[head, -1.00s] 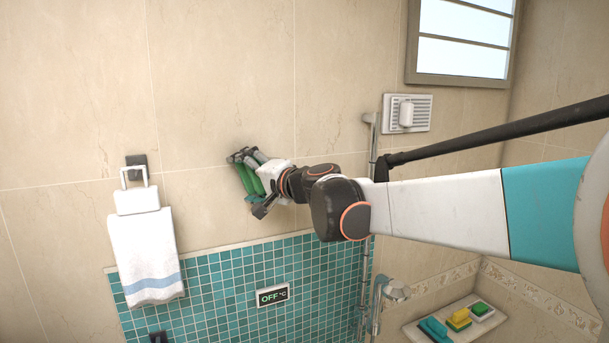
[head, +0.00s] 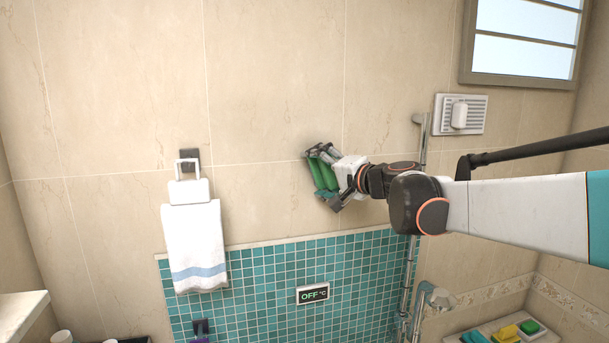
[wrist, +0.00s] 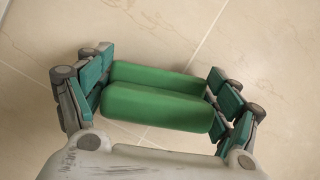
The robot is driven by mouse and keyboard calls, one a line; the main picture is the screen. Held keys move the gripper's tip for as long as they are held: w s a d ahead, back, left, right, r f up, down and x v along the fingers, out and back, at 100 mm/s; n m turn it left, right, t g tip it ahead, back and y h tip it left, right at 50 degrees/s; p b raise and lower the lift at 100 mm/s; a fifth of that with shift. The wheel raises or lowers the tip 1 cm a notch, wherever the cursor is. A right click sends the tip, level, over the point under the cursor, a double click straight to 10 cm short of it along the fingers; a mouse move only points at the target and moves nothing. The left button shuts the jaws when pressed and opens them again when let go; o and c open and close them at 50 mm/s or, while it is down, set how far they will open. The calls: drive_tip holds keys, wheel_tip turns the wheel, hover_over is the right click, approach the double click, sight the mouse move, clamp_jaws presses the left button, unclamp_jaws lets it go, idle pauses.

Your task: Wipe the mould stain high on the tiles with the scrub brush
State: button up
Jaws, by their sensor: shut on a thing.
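The scrub brush shows as a green block (head: 321,175) in the head view, in front of the beige wall tiles (head: 270,90) above the teal mosaic. In the wrist view its long green body (wrist: 155,107) lies across between the fingers. My gripper (wrist: 163,92) is shut on it, with a finger at each end; in the head view my gripper (head: 325,180) points left. No bristles show, and I cannot tell whether the brush touches the wall. I can make out no mould stain; the tiles behind the gripper and brush are hidden.
A white towel (head: 195,245) hangs on the wall at left. An OFF display (head: 312,293) is on the teal mosaic (head: 260,275). A shower rail (head: 418,180) and vent (head: 461,114) stand right of the gripper. A shelf with sponges (head: 507,333) is at lower right.

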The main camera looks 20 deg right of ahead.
drive_tip(key=shift+d, duration=2.4)
drive_tip(key=shift+s+a+b, duration=0.15)
drive_tip(key=shift+a+b, duration=0.15)
drive_tip(key=shift+a, duration=5.45)
drive_tip(key=s+p, duration=0.1)
drive_tip(key=s, duration=0.4)
drive_tip(key=shift+s+d, duration=0.1)
drive_tip(key=shift+s, duration=0.3)
